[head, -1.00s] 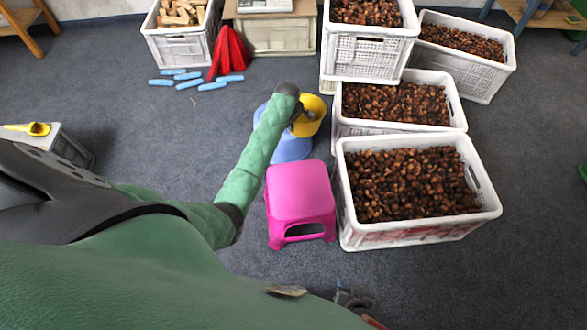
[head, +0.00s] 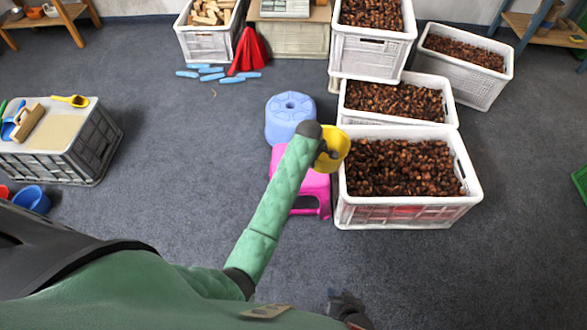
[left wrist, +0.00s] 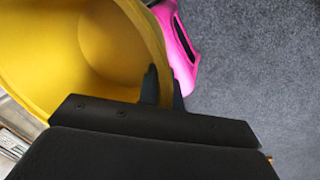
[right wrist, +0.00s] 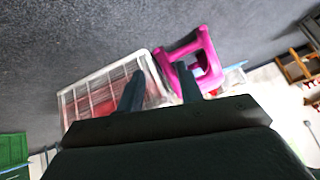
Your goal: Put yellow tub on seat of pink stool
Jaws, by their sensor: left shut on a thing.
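The yellow tub (head: 335,150) is held at its rim by my left gripper (head: 324,152), which is shut on it. It appears above the pink stool's right side and beside the chestnut crate; its exact height is unclear. In the left wrist view the tub (left wrist: 70,50) fills the left side, with the fingers (left wrist: 163,88) at its rim. The pink stool (head: 314,190) stands upright on the floor, its seat largely hidden by my left arm and the tub. It also shows in the right wrist view (right wrist: 168,57). My right gripper (right wrist: 160,90) is open and empty, low near the bottom of the head view.
A blue stool (head: 290,120) stands just behind the pink one. White crates of chestnuts (head: 405,213) stand close on the right. A grey crate (head: 90,150) with tools on top is at left. Blue pieces (head: 210,77) lie by a red cloth (head: 249,52). Floor at left centre is clear.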

